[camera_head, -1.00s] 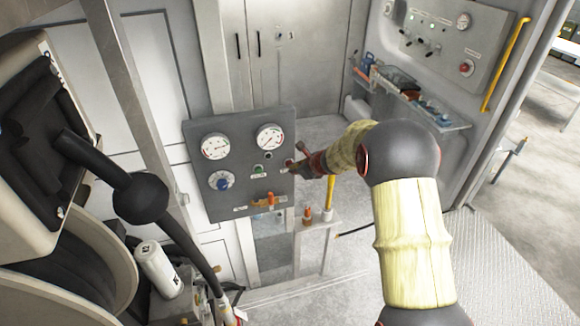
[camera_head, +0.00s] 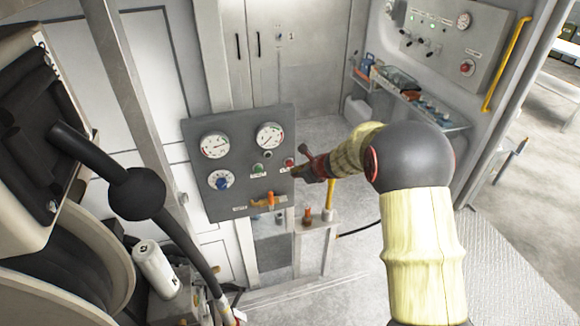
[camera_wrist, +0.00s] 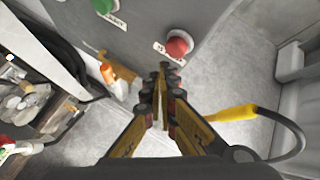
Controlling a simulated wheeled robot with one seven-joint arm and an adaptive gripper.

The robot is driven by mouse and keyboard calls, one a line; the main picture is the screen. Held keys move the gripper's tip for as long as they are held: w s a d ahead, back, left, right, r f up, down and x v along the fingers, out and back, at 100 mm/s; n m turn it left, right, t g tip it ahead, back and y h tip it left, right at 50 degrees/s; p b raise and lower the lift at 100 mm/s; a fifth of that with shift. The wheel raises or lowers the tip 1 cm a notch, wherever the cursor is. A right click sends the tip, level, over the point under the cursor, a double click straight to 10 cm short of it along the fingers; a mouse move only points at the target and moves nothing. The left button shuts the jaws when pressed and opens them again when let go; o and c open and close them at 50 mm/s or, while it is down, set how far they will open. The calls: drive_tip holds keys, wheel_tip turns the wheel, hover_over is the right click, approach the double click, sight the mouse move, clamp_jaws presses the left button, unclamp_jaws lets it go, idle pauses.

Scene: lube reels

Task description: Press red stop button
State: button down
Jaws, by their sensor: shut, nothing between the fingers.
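The red stop button (camera_wrist: 179,43) sticks out of the grey control panel (camera_head: 237,130) near its right edge. It also shows in the head view as a small red spot (camera_head: 290,163). My gripper (camera_wrist: 163,70) is shut and empty, its fingertips just below the button in the wrist view. Whether the tips touch the button or the panel cannot be told. In the head view my gripper (camera_head: 297,173) is at the panel's right side, close to the button. A green button (camera_wrist: 104,6) sits left of the red one, with a white label by each.
A yellow-handled rod (camera_head: 330,195) stands on a ledge below. Another panel (camera_head: 452,40) with a red knob is on the right wall.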

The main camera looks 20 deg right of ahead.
drive_tip(key=s+b, duration=0.2)
drive_tip(key=s, duration=0.2)
drive_tip(key=shift+s, duration=0.2)
idle(0.7)
